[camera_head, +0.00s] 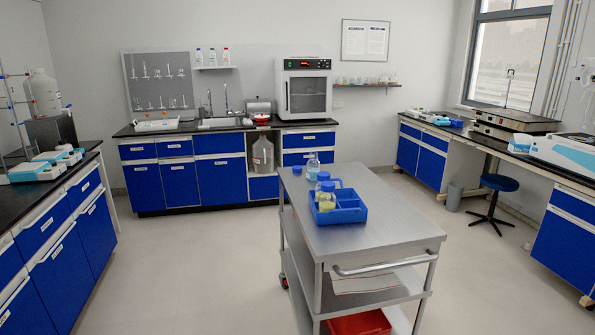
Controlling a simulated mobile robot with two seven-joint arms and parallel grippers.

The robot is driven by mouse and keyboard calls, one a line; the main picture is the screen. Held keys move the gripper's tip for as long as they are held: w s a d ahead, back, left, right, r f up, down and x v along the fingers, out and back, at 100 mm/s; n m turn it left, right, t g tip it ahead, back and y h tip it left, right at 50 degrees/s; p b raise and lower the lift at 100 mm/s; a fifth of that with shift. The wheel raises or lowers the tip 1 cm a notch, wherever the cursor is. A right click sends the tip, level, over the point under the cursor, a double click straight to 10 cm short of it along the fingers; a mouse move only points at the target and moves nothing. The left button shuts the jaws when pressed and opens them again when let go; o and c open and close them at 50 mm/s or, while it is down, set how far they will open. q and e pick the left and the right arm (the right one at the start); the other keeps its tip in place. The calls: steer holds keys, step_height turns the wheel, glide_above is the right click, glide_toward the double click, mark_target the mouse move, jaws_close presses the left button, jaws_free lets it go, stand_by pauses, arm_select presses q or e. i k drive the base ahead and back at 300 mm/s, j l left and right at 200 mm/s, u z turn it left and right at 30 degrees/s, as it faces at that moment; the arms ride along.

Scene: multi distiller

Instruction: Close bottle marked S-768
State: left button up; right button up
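Several small bottles stand on the steel cart in the middle of the room. A clear bottle (313,168) stands upright at the cart's far end, outside the blue tray; I cannot tell whether its top is covered. A small blue piece (297,170), possibly a loose cap, lies just left of it. A bottle with yellowish contents and a blue cap (326,201) sits in the blue tray (349,214). Another blue-topped bottle (323,176) is close behind it, partly hidden. The S-768 marking is not readable on any bottle. Neither of my grippers is in view.
The cart top (385,236) is bare in front of and right of the tray. A push handle (388,263) sticks out at its near end. Open floor surrounds the cart. Blue-fronted benches line the walls, and a stool (499,183) stands at right.

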mark_target(314, 165)
steer(key=u, duration=0.9)
steer(key=i, duration=4.9)
steer(key=z, duration=2.25)
